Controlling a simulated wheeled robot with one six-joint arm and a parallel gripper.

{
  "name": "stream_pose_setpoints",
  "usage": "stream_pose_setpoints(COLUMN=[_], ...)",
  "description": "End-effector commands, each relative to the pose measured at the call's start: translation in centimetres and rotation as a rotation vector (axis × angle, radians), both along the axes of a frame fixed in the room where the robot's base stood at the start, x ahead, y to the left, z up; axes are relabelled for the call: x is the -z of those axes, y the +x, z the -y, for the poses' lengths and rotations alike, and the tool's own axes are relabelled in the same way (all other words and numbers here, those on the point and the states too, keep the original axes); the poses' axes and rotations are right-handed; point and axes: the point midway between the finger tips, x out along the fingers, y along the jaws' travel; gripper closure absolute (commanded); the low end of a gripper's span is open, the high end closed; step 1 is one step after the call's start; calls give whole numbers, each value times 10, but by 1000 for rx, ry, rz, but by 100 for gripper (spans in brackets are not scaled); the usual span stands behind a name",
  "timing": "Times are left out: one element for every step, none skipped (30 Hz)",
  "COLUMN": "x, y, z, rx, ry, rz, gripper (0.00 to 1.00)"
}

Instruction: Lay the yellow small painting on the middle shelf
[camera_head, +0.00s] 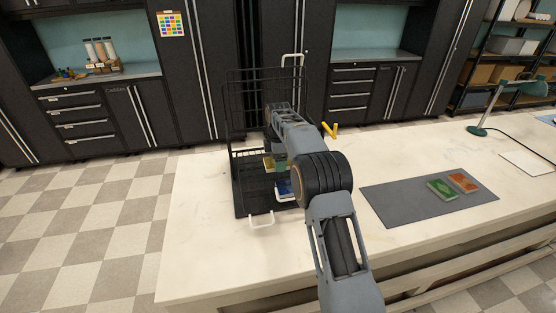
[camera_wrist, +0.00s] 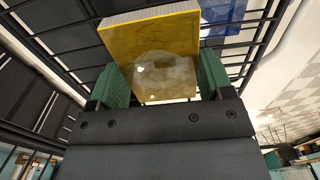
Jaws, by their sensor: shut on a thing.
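The yellow small painting (camera_wrist: 150,38) is a flat yellow slab with a pale edge, held between the green fingers of my gripper (camera_wrist: 160,72) in the wrist view. A sliver of the yellow painting (camera_head: 268,163) shows in the head view beside a green finger. My gripper is inside the black wire rack (camera_head: 236,170), which stands on the white table. Black shelf bars lie close by the painting in the wrist view; I cannot tell whether it touches them. My arm hides much of the rack's right side and its middle shelf.
A blue piece (camera_head: 284,188) lies low in the rack, and it also shows behind bars in the wrist view (camera_wrist: 226,14). A grey mat (camera_head: 400,205) at right bears a green painting (camera_head: 442,190) and an orange one (camera_head: 463,182). A green lamp (camera_head: 477,130) stands farther right.

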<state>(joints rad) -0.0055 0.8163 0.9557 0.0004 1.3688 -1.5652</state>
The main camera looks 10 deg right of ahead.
Motion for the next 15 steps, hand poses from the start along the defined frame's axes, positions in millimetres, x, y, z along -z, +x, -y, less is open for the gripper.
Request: stream_pose_setpoints(x=[2, 3, 2, 2, 2, 2, 2, 2, 2, 2, 2, 2, 2, 2, 2], y=[0, 0, 0, 0, 0, 0, 0, 0, 0, 0, 0, 0, 0, 0, 0], z=[0, 0, 0, 0, 0, 0, 0, 0, 0, 0, 0, 0, 0, 0, 0], rx=[0, 0, 0, 0, 0, 0, 0, 0, 0, 0, 0, 0, 0, 0, 0], ry=[0, 0, 0, 0, 0, 0, 0, 0, 0, 0, 0, 0, 0, 0, 0], rz=[-1, -1, -1, -1, -1, -1, -1, -1, 0, -1, 0, 0, 0, 0, 0], gripper=[49, 49, 24, 21, 18, 14, 11, 8, 5, 2, 1, 1, 1, 1, 1])
